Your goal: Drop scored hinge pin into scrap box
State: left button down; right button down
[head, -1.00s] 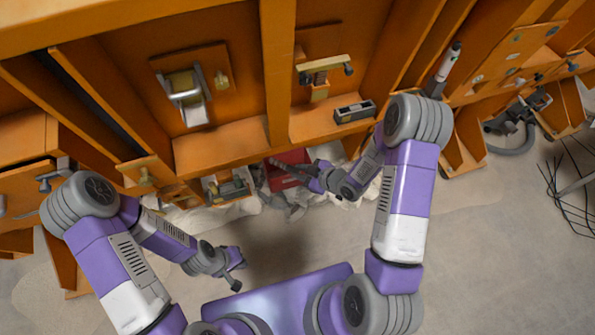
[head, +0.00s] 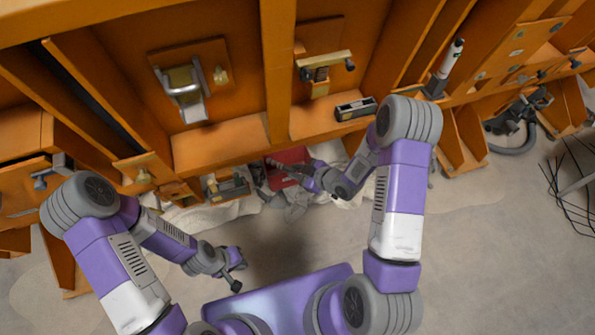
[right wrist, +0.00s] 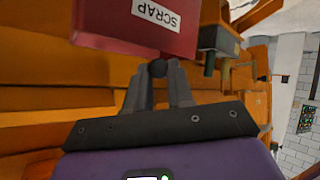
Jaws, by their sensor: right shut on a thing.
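The red scrap box (head: 292,155) sits below the orange frame in the head view, partly behind my right gripper. In the right wrist view the scrap box (right wrist: 140,28) fills the top, with its white SCRAP label (right wrist: 158,14). My right gripper (head: 284,168) is at the box in the head view. In the right wrist view its fingers (right wrist: 157,75) are shut on a dark, round-ended piece, the hinge pin (right wrist: 157,68), which appears just at the box's lower edge. Any score mark is too small to see. My left gripper (head: 238,275) hangs low, away from the box; its jaw opening is unclear.
The orange frame (head: 225,143) with several latches and brackets spans the top. A grey and black device (head: 355,110) lies on its ledge. A white and black cylinder (head: 450,60) stands further right. Pale crumpled cloth (head: 205,216) lies below the frame.

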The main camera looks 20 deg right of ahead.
jog(key=c, duration=1)
grip_release()
jog(key=shift+r, duration=0.1)
jog(key=shift+r+p, duration=0.2)
jog(key=shift+p, duration=0.2)
jog(key=shift+s+d+r+p, duration=0.2)
jog(key=shift+r+p, duration=0.1)
jog(key=shift+r, duration=0.1)
jog(key=shift+s+d+r+p, duration=0.15)
jog(key=shift+d+r+p, duration=0.1)
jog(key=shift+r, duration=0.15)
jog(key=p+v, duration=0.1)
jog(key=v, duration=0.9)
jog(key=s+a+f+m+g+h, duration=0.1)
jog(key=s+a+f+m+g, duration=0.2)
jog(key=s+f+m, duration=0.1)
jog(key=s+a+f+m+g, duration=0.3)
jog(key=s+a+f+m, duration=0.1)
jog(key=s+f+m, duration=0.1)
jog(key=s+a+f+m+g+h, duration=0.1)
jog(key=s+a+f+m+g, duration=0.1)
jog(key=s+a+f+m, duration=0.2)
jog(key=shift+s+a+f+m+g+h, duration=0.1)
jog(key=shift+s+f+m+g+h, duration=0.1)
jog(key=shift+f, duration=0.15)
jog(key=shift+s+f+m+g+h, duration=0.1)
jog(key=shift+f+m+g, duration=0.1)
jog(key=shift+f, duration=0.1)
